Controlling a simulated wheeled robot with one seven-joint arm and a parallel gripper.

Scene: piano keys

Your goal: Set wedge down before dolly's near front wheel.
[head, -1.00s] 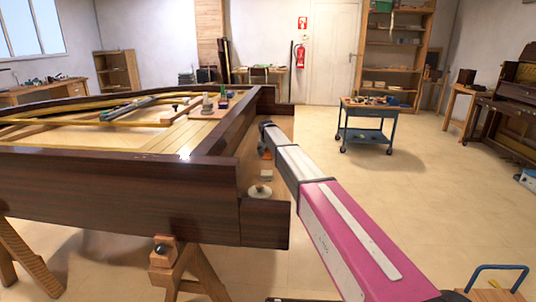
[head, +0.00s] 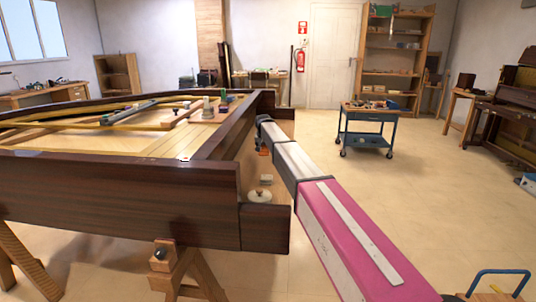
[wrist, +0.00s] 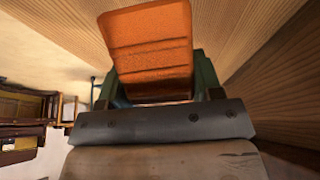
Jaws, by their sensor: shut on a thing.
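An orange ribbed wedge (wrist: 150,50) is in my gripper (wrist: 155,88), between its green fingers in the wrist view. In the head view a small bit of orange (head: 264,151) shows at the far end of my arm, beside the piano's inner side. The fingers are mostly hidden there. A wooden platform with a blue handle (head: 497,272), cut off at the lower right of the head view, looks like the dolly. Its wheels are not visible. The wedge is far from it and held in the air.
The dark piano case (head: 120,200) stands on wooden trestles (head: 178,272) at left, close beside my arm. A round pale object (head: 260,196) lies on its ledge. A blue wheeled cart (head: 368,128) stands beyond. The floor (head: 430,195) at right is clear.

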